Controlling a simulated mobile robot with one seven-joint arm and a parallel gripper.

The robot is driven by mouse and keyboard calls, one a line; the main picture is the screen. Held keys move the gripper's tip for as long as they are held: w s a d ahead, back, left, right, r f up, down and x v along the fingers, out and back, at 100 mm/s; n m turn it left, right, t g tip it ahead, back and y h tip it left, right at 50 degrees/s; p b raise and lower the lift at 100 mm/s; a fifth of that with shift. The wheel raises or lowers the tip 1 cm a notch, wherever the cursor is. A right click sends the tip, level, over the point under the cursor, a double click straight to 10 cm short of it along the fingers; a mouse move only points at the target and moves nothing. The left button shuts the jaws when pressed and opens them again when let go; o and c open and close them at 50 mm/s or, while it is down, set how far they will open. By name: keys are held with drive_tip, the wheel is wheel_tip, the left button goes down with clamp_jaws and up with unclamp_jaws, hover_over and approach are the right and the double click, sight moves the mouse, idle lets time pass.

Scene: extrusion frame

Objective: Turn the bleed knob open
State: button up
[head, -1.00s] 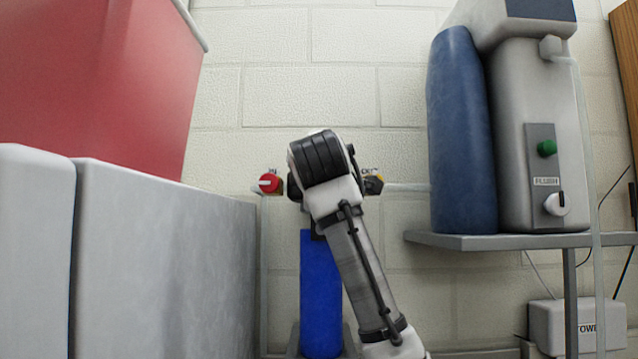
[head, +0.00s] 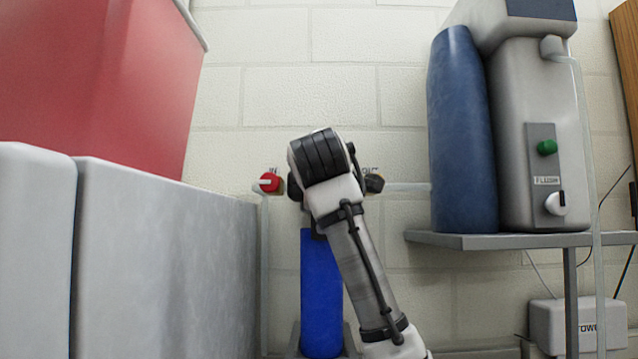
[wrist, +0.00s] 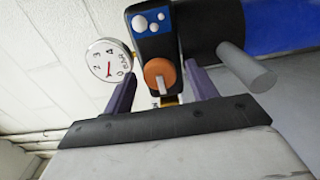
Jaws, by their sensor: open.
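In the wrist view an orange round knob (wrist: 158,74) with a pale pointer sits on a black housing (wrist: 150,45), below a blue label with white bubbles. I take it to be the bleed knob. My gripper (wrist: 161,72) is open, with one finger on each side of the knob. There is a gap between each finger and the knob, and nothing is held. In the head view my arm (head: 345,235) hides the housing, the orange knob and the gripper.
A dial gauge (wrist: 108,60) is close to the left finger, and a grey cylinder (wrist: 245,67) sticks out beyond the right finger. A red knob (head: 270,182) and a dark knob (head: 374,184) flank my arm. A blue canister (head: 320,290) stands below.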

drive_tip(key=s+b, duration=0.5)
drive_tip(key=s, duration=0.8)
drive_tip(key=shift+s, duration=0.3)
drive_tip(key=shift+f, duration=0.1)
